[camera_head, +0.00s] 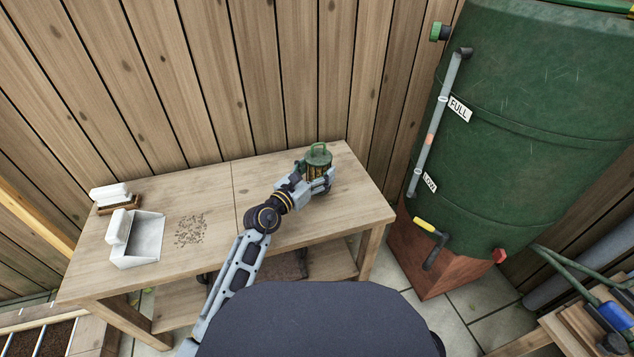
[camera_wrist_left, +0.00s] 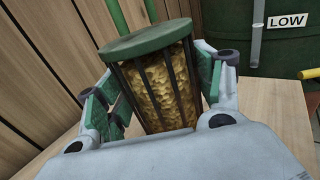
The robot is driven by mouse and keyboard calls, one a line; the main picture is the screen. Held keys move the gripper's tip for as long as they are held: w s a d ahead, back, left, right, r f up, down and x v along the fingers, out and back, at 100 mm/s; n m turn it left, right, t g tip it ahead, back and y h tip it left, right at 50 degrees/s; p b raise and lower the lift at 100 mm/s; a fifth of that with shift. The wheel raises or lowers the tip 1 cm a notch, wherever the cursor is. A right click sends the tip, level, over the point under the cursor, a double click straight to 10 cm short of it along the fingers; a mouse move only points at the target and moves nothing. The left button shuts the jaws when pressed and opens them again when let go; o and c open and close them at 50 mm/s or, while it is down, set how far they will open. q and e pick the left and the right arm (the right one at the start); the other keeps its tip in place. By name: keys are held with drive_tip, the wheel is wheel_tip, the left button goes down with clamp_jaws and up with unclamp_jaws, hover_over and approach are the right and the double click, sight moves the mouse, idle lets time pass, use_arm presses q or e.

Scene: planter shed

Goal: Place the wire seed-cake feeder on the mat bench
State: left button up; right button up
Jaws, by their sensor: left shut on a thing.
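The wire seed-cake feeder (camera_head: 318,160) is a small dark cage with a green lid and loop handle, filled with a tan seed cake. It is at the right part of the wooden bench (camera_head: 270,215). My left gripper (camera_head: 314,178) is shut on the feeder; in the left wrist view the fingers flank the feeder (camera_wrist_left: 160,85) on both sides. The feeder looks a little tilted in the wrist view. Its base is hidden by the gripper, so I cannot tell whether it touches the bench top. My right gripper is not in view.
A white dustpan (camera_head: 140,245), a brush (camera_head: 113,195) and scattered seeds (camera_head: 190,230) are on the bench's left half. A green water barrel (camera_head: 510,140) on a brick-red base (camera_head: 430,260) stands right of the bench. A plank fence is behind. The bench's middle is mostly clear.

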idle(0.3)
use_arm(q)
drive_tip(key=shift+f+b, duration=1.3)
drive_tip(key=shift+f, duration=0.5)
drive_tip(key=shift+f, duration=0.1)
drive_tip(key=o, duration=1.2)
drive_tip(key=shift+p+v, duration=0.4)
drive_tip(key=shift+v, duration=0.65)
drive_tip(key=p+v, duration=0.1)
drive_tip(key=v, duration=0.5)
drive_tip(key=shift+p+v, duration=0.45)
drive_tip(key=shift+v, duration=1.5)
